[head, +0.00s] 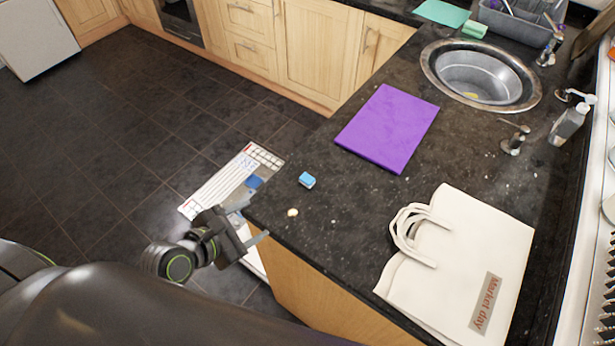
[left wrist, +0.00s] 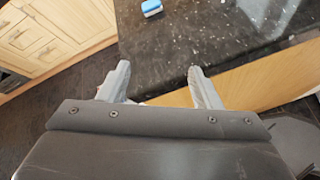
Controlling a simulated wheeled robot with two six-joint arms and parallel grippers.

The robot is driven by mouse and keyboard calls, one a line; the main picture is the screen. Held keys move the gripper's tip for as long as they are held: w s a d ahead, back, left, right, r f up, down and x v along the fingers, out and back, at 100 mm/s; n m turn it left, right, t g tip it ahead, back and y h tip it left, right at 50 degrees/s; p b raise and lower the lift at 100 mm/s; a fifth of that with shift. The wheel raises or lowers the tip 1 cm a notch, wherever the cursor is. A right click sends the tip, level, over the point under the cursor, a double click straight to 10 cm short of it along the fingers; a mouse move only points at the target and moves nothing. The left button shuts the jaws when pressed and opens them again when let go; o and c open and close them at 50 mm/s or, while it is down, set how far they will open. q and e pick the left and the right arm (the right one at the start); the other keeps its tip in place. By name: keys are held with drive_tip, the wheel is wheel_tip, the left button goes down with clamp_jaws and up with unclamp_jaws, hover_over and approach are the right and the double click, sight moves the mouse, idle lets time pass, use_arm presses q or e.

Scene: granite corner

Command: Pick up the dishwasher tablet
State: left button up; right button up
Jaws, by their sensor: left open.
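The dishwasher tablet (head: 307,180) is a small blue block with a white layer. It lies on the dark granite worktop (head: 340,215), near its left edge. It also shows at the top of the left wrist view (left wrist: 152,8), beyond the fingertips. My left gripper (head: 253,222) is open and empty at the worktop's corner, left of and nearer than the tablet, and apart from it. Its two grey fingers (left wrist: 159,70) point toward the worktop edge in the left wrist view. My right gripper is not in view.
A purple board (head: 388,128) lies beyond the tablet, with a sink (head: 478,78) behind. A cream "Market day" bag (head: 470,255) lies to the right. The worktop around the tablet is mostly clear.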

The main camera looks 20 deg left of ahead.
use_arm(q)
drive_tip(key=r+n, duration=0.1)
drive_tip(key=n, duration=0.1)
drive_tip(key=n+t+h+p, duration=0.1)
drive_tip(key=n+t, duration=0.1)
drive_tip(key=n, duration=0.1)
approach(303, 186)
drive_tip(key=w, duration=0.1)
drive_tip(key=w+d+r, duration=0.1)
drive_tip(key=w, duration=0.1)
drive_tip(key=shift+w+d+r, duration=0.2)
drive_tip(key=shift+w+d, duration=0.1)
drive_tip(key=shift+g, duration=0.3)
drive_tip(key=shift+p+x, duration=0.6)
drive_tip(key=shift+x, duration=2.5)
drive_tip(key=shift+f, duration=0.1)
drive_tip(key=shift+s, duration=0.1)
drive_tip(key=shift+c, duration=0.5)
drive_tip(key=c, duration=0.9)
